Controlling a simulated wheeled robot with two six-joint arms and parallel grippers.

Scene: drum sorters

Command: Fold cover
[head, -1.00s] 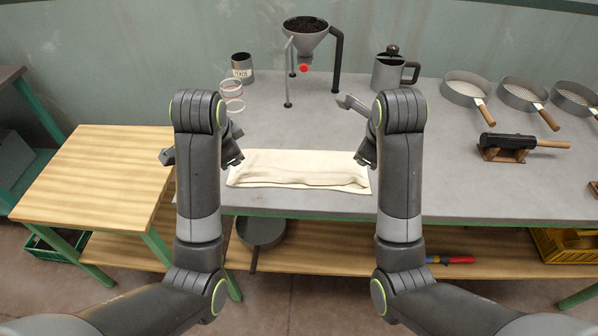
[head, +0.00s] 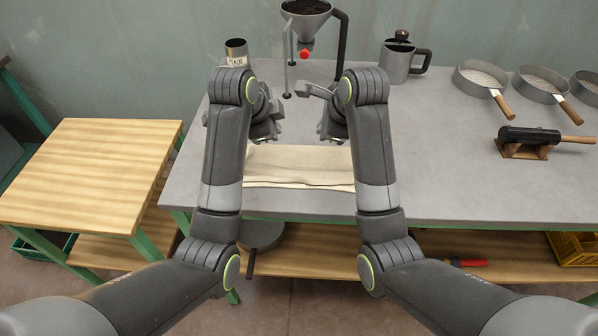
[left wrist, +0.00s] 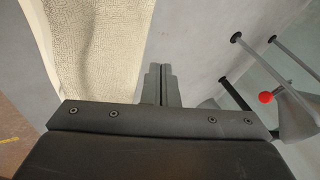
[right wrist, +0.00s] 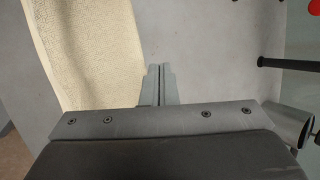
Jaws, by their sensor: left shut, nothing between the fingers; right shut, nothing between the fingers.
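The cream cloth cover (head: 300,165) lies on the grey table as a long folded strip near the front edge, with layered edges along its front. My left gripper (head: 272,122) is at the cover's back left, shut and empty. My right gripper (head: 325,122) is at its back right, also shut and empty. In the left wrist view the cover (left wrist: 95,45) lies beside the closed fingers (left wrist: 161,82). In the right wrist view the cover (right wrist: 88,50) likewise lies left of the closed fingers (right wrist: 160,82). My arms hide the cover's ends in the head view.
A funnel on a stand (head: 306,22) with a red knob is behind the grippers. A labelled tin (head: 237,52) and a grey jug (head: 398,62) stand at the back. Sieves (head: 480,76) and a black roller (head: 528,135) lie right. The table's front right is clear.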

